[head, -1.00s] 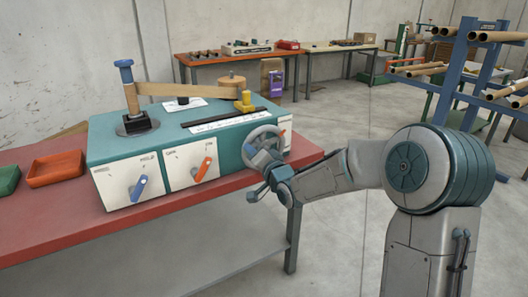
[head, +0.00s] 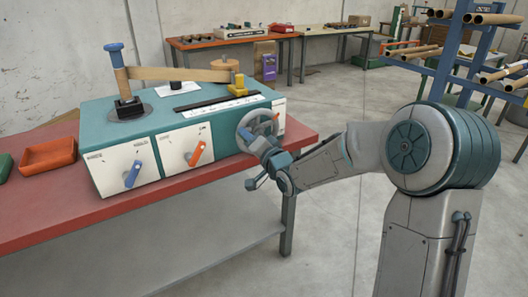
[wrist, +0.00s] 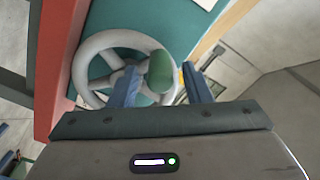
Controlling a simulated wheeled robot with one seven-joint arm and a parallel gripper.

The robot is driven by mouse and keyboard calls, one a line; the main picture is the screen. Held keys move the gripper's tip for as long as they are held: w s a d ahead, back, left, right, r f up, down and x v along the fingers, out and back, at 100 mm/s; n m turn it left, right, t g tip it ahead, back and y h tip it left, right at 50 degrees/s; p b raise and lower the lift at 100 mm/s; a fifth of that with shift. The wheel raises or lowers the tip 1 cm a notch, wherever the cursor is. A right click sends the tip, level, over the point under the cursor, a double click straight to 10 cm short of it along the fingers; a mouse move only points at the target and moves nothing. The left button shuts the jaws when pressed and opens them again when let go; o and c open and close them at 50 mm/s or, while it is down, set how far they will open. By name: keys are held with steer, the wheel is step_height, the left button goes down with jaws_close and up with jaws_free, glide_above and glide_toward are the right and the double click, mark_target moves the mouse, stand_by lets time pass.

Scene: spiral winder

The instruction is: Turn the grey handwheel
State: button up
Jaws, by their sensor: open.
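The grey handwheel (head: 241,128) is on the teal front of the winder (head: 190,140), at its right part. In the wrist view the handwheel (wrist: 84,60) fills the upper left, with its spokes and a green knob (wrist: 160,70) on its right side. My gripper (head: 264,150) is in front of the wheel's lower part and hides some of it in the head view. In the wrist view my gripper (wrist: 163,84) is open, and the knob appears between its two blue fingers, nearer the left one. I cannot tell whether a finger touches it.
A blue lever (head: 132,174) and an orange lever (head: 196,154) stick out of white panels left of the wheel. The red table edge (head: 170,190) runs below the winder. A rack with tubes (head: 455,50) stands at the right. The floor between is clear.

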steer(key=p+v, duration=0.1)
steer(key=v, duration=1.1)
steer(key=shift+a, duration=0.1)
steer(key=s+d+r+n+g+h+p, duration=0.1)
steer(key=s+d+r+g+h+p, duration=0.1)
steer(key=s+d+g+h+p, duration=0.25)
steer(key=s+d+r+n+g+h+p, duration=0.1)
steer(key=s+d+r+h+p, duration=0.2)
steer(key=s+d+h+p, duration=0.25)
steer(key=s+d+r+n+g+p, duration=0.1)
steer(key=s+r+g+p, duration=0.1)
steer(key=s, duration=0.5)
steer(key=s+d+r+n+g+p, duration=0.1)
steer(key=s+d+r+g+p, duration=0.1)
steer(key=s, duration=0.6)
steer(key=r+g+p, duration=0.1)
steer(key=g, duration=0.1)
steer(key=shift+s+d+g, duration=0.3)
steer(key=shift+g, duration=0.05)
steer(key=shift+r, duration=0.1)
stand_by(0.4)
